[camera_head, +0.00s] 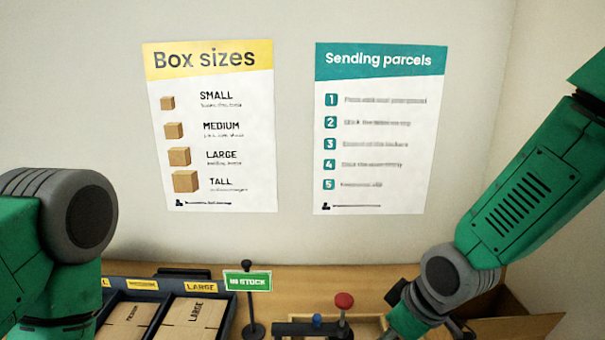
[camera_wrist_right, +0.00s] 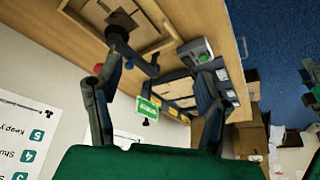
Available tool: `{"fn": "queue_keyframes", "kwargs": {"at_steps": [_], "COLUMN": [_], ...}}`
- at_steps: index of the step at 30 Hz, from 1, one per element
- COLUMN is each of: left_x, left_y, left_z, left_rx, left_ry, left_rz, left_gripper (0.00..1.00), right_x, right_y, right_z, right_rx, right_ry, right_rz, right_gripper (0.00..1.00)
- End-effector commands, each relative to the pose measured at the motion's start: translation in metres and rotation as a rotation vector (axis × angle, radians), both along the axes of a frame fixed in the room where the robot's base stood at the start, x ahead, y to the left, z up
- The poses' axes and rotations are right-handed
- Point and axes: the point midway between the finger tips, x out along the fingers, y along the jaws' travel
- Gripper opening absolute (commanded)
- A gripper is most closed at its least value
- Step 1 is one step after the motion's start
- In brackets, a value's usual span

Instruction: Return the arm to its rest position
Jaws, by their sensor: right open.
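My right arm (camera_head: 520,200) comes down from the upper right in the head view, its wrist low over the counter. My right gripper (camera_wrist_right: 158,62) shows in the wrist view with its two dark fingers spread wide and nothing visible between them. In the head view its fingers are mostly cut off by the bottom edge. My left arm (camera_head: 25,250) fills the lower left of the head view; its gripper is outside the picture.
The wooden counter (camera_head: 285,278) holds a dark carton rack (camera_head: 235,298), an IN STOCK sign (camera_head: 247,281), a red knob (camera_head: 344,300) and a shallow wooden tray (camera_head: 378,320). An open cardboard box (camera_head: 525,328) stands right. Two posters hang behind; the space before them is clear.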

Motion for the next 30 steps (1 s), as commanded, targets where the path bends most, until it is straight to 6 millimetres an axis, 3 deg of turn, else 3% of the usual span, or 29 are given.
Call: {"fn": "queue_keyframes", "kwargs": {"at_steps": [8,16,20,24,27,30], "left_x": [0.001,0.001,0.001,0.001,0.001,0.001], "left_y": [0.000,0.000,0.000,0.000,0.000,0.000], "left_z": [-0.022,-0.054,-0.082,-0.115,-0.132,-0.142], "left_rx": [0.000,0.000,0.000,0.000,0.000,0.000], "left_ry": [-0.002,-0.001,-0.001,-0.001,-0.001,-0.001], "left_rz": [0.000,0.000,0.000,0.000,0.000,0.000], "left_gripper": [0.40,0.40,0.40,0.40,0.40,0.40], "right_x": [-0.022,-0.071,-0.115,-0.175,-0.212,-0.237], "right_y": [-0.013,-0.037,-0.060,-0.093,-0.114,-0.129], "right_z": [-0.065,-0.156,-0.226,-0.298,-0.330,-0.348], "right_rx": [0.013,0.014,-0.006,-0.055,-0.096,-0.127], "right_ry": [0.062,0.148,0.213,0.271,0.294,0.302], "right_rz": [-0.089,-0.238,-0.361,-0.516,-0.602,-0.659], "right_gripper": [0.62,0.62,0.62,0.62,0.62,0.62]}}
